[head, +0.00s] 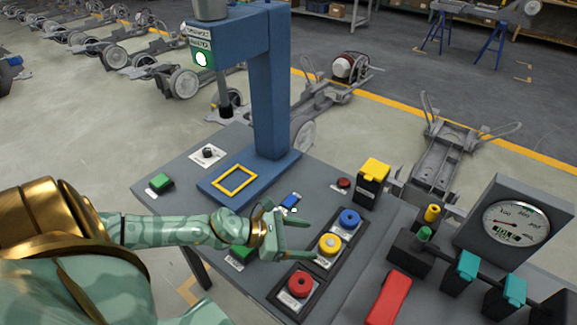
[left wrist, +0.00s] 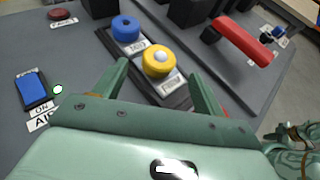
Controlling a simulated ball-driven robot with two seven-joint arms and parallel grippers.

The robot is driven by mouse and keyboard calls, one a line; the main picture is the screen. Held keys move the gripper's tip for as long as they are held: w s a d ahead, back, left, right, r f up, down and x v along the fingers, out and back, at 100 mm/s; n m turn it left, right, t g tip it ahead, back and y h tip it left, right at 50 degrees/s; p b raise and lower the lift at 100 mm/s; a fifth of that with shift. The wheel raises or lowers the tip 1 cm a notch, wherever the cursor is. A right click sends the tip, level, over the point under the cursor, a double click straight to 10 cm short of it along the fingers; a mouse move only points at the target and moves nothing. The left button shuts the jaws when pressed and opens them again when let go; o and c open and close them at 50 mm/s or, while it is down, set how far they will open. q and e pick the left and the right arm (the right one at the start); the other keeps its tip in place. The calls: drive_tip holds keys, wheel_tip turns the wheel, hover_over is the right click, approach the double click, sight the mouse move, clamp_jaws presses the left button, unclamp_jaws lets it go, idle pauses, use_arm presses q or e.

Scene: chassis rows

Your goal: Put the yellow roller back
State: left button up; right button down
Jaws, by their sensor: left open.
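The yellow roller (head: 330,243) is a short ring with a pale centre. It sits in the middle of a dark labelled strip (head: 318,272), between a blue roller (head: 349,219) and a red roller (head: 300,284). My left gripper (head: 308,240) is open and empty, its fingers pointing at the yellow roller. In the left wrist view the yellow roller (left wrist: 159,61) shows between and just beyond the fingertips; I cannot tell whether they touch it. A green and bronze part of my own body shows at the right edge there; the state of my right gripper is unclear.
A blue press (head: 268,90) stands at the back, with a yellow frame (head: 234,179) on its base. A yellow-topped black box (head: 371,183), a gauge (head: 516,222), a row of teal-capped blocks (head: 467,266) and a red bar (head: 389,298) flank the strip.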

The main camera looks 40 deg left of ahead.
use_arm(q)
drive_tip(key=shift+v, duration=2.25)
